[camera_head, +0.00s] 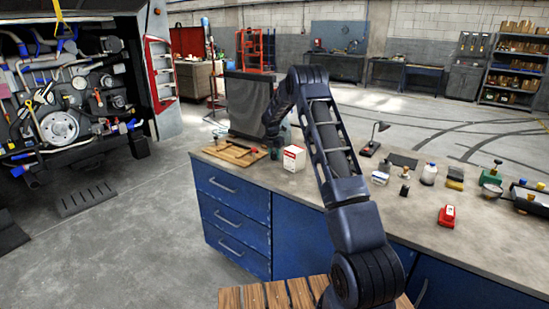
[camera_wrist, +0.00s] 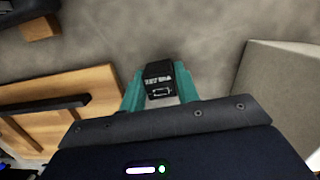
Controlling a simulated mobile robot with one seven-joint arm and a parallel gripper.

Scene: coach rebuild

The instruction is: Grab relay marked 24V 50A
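A small black relay (camera_wrist: 159,82) with white lettering sits between the teal fingertips of my gripper (camera_wrist: 160,88) in the wrist view. The lettering is turned and too small to read for sure. Both fingers lie against the relay's sides with no clear gap, so my gripper looks shut on it. I cannot tell whether the relay still touches the benchtop. In the head view my gripper (camera_head: 278,141) is low at the back of the workbench (camera_head: 345,178), behind a white and red box (camera_head: 293,158). The relay is not discernible there.
A wooden board with tools (camera_head: 235,152) lies left of my gripper and also shows in the wrist view (camera_wrist: 95,82). A dark panel (camera_head: 248,105) stands behind. A desk lamp (camera_head: 374,138), a red item (camera_head: 447,215) and several small objects occupy the bench's right part.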

